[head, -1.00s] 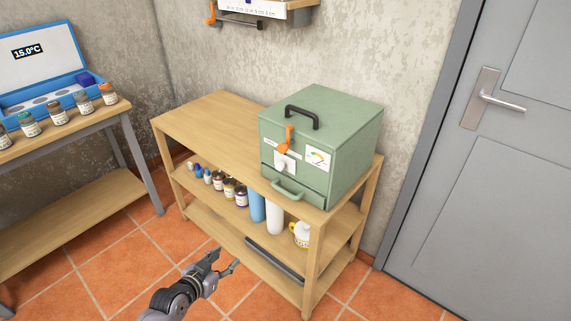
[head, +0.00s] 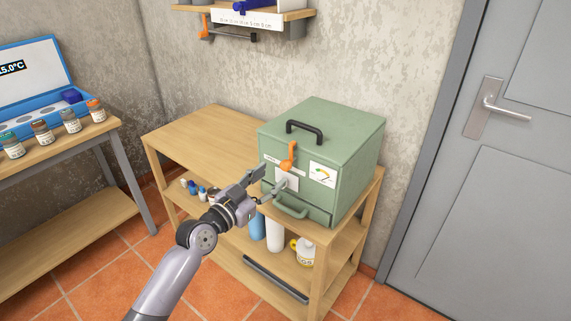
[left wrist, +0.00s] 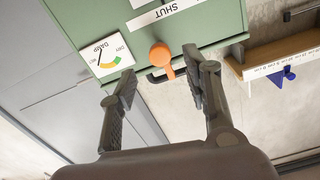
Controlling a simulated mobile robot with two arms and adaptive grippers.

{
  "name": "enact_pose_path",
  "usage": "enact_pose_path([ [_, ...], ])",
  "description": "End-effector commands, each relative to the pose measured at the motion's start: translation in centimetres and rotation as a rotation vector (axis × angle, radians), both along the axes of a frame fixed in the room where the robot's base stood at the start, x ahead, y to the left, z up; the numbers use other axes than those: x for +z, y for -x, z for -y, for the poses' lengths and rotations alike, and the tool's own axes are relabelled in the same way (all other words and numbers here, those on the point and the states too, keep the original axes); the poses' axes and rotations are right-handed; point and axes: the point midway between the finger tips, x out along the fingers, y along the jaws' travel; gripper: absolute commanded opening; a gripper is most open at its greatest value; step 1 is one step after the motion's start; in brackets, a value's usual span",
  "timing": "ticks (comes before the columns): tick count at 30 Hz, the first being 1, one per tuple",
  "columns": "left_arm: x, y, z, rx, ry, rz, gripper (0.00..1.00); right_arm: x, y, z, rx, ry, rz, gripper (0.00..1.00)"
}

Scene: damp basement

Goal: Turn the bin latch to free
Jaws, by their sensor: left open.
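The green bin (head: 345,135) stands on the right end of the wooden shelf unit, with a black handle (head: 303,127) on its lid. An orange latch (head: 289,154) sits on its front near the top edge. In the left wrist view the latch (left wrist: 162,57) lies between and beyond the fingertips, near an upside-down label reading SHUT (left wrist: 165,13). My left gripper (head: 270,180) is open in front of the bin's front face, just below and left of the latch; I cannot tell whether it touches anything. My right gripper is not in view.
The shelf unit's top (head: 205,130) is clear left of the bin. Bottles and a jug (head: 302,251) stand on the shelf below. A wall shelf (head: 245,17) hangs above. A table with a blue case (head: 35,85) and jars is at left, a grey door (head: 500,170) at right.

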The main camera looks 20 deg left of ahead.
Motion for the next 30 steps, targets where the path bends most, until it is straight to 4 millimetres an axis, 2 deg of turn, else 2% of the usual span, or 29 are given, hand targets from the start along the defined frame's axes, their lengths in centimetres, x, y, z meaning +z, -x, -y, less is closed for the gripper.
enact_pose_path([
  [1, 0.2, -1.2, 0.4, 0.001, 0.003, 0.002, 0.45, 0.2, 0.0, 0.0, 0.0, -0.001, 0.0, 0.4],
  [6, 0.1, -4.3, 1.6, 0.0, 0.003, 0.001, 0.45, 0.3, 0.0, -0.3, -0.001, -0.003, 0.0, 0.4],
  [12, 0.0, -6.4, 2.3, 0.0, 0.001, 0.0, 0.45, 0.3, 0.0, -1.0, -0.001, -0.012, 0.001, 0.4],
  [24, 0.0, -7.0, 2.6, 0.0, 0.0, 0.0, 0.44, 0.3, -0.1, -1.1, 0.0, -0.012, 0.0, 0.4],
  [30, 0.0, -7.0, 2.5, 0.0, 0.0, -0.001, 0.31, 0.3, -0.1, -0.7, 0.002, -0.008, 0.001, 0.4],
])
